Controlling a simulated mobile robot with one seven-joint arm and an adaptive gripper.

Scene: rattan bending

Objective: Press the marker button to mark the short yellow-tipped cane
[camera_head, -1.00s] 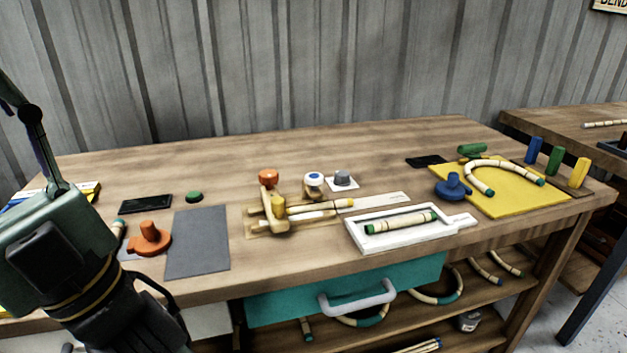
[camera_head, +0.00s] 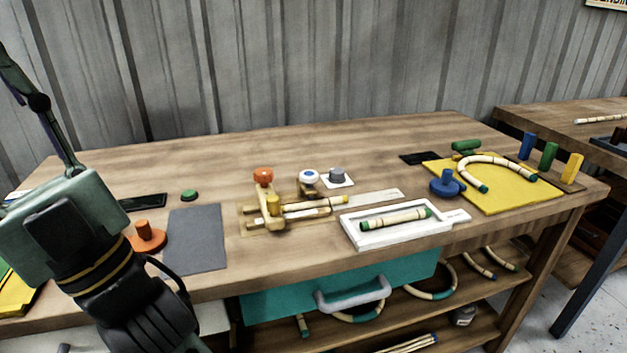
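A cane with a yellow tip (camera_head: 335,203) lies in a wooden jig (camera_head: 246,226) at the middle of the bench. The jig has an orange knob (camera_head: 263,176) and a yellow peg (camera_head: 273,205). Just behind it, a white button with a blue top (camera_head: 309,177) stands on a small wooden block. A grey button (camera_head: 337,174) on a white plate stands to its right. I cannot tell from looks which one is the marker button. My arm rises at the left, well apart from these buttons. My gripper's fingertips do not show.
A white tray (camera_head: 352,238) holds a green-tipped cane (camera_head: 396,218). A yellow board (camera_head: 510,198) with a bent cane lies at the right. A grey mat (camera_head: 197,240), an orange knobbed piece (camera_head: 146,238) and a green button (camera_head: 189,195) are at the left. The bench's back is clear.

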